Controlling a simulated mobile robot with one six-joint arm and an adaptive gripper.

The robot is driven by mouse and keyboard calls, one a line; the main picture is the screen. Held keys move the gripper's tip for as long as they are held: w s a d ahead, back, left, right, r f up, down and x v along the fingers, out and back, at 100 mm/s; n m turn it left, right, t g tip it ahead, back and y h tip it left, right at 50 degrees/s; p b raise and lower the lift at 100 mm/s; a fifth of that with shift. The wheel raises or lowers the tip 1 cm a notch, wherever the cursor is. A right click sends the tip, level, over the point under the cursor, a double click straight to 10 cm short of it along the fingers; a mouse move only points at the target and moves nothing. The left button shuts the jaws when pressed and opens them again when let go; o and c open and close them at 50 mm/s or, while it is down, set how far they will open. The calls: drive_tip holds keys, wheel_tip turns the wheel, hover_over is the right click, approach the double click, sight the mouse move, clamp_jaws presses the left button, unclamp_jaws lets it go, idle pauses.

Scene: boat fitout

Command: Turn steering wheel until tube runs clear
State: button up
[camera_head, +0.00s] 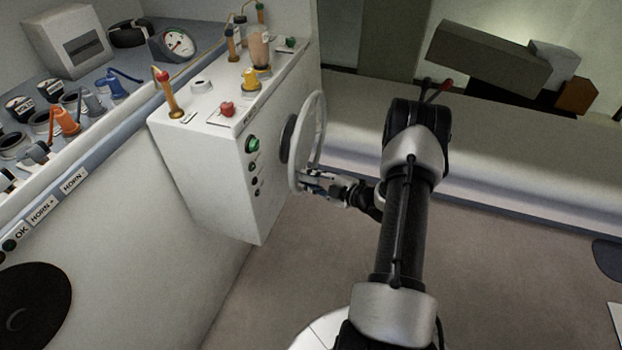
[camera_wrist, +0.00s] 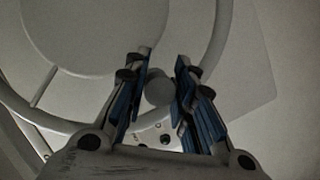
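The steering wheel (camera_head: 322,118) is a pale ring on the right side face of a white console box (camera_head: 205,160), seen nearly edge-on. In the wrist view its rim (camera_wrist: 222,35) curves around a broad round hub (camera_wrist: 85,25). My gripper (camera_head: 308,183) is at the lower part of the wheel. In the wrist view my gripper's blue-padded fingers (camera_wrist: 162,62) lie on both sides of a small round grey knob (camera_wrist: 159,90) at the rim and appear closed on it. A short upright tube (camera_head: 259,50) with tan, cloudy-looking contents stands on the console top above a yellow fitting.
The console top carries a red-tipped lever (camera_head: 166,92), a red knob (camera_head: 227,109) and thin brass pipes. A green button (camera_head: 253,144) is on its side. A gauge (camera_head: 178,43) and switch panel are at left. A long pale bench (camera_head: 530,150) runs behind my arm. Open floor lies below.

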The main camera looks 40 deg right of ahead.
drive_tip(key=o, duration=0.4)
drive_tip(key=shift+s, duration=0.1)
drive_tip(key=v, duration=1.2)
